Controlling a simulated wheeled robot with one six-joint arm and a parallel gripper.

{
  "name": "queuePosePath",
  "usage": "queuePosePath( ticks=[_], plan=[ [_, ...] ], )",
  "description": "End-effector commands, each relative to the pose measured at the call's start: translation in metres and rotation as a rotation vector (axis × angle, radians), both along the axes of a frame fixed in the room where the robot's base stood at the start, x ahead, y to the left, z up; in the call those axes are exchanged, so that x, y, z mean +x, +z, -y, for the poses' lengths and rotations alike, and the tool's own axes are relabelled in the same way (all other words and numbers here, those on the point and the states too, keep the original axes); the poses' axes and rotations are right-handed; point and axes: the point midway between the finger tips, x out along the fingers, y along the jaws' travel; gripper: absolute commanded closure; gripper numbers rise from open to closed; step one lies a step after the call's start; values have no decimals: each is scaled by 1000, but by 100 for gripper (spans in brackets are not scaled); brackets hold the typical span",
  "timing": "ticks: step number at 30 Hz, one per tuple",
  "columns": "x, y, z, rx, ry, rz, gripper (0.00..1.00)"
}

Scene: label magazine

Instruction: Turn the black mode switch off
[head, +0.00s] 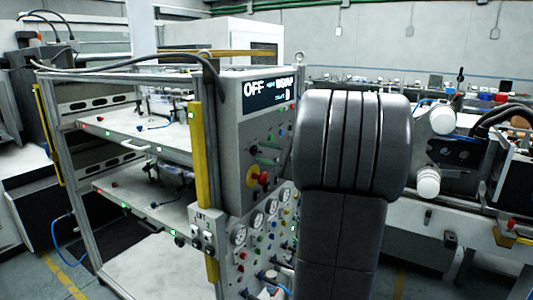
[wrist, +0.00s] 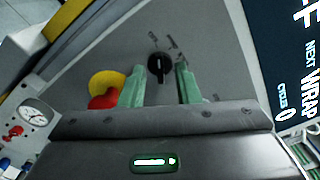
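The black mode switch (wrist: 159,68) is a round knob with a raised grip bar on the grey panel in the wrist view. Its bar runs roughly up and down in that picture; the small labels around it are too blurred to read. My gripper (wrist: 160,75) has its two pale green fingers open, one on each side of the knob, with gaps on both sides. I cannot tell how far the fingertips are from the panel. In the head view my dark arm stands just right of the panel, and the fingers cannot be made out clearly.
A red and yellow emergency stop button (wrist: 106,91) sits close beside the left finger; it also shows in the head view (head: 258,179). A display (head: 270,90) above reads OFF. Gauges (head: 240,235) and small buttons fill the lower panel. A yellow post (head: 200,155) borders it.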

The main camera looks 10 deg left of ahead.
Motion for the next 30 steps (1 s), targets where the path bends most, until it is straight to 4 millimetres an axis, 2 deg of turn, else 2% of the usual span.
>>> queuePosePath(
  ticks=[2, 6, 7, 14, 21, 30],
  plan=[
    [0, 0, 0, 0, 0, 0, 71],
    [0, 0, 0, 0, 0, 0, 98],
    [0, 0, 0, 0, 0, 0, 100],
    [0, -1, 0, -3, 0, 9, 100],
    [0, -4, 1, -36, 0, 97, 100],
    [0, 0, 1, -47, 1, 123, 100]
  ],
)
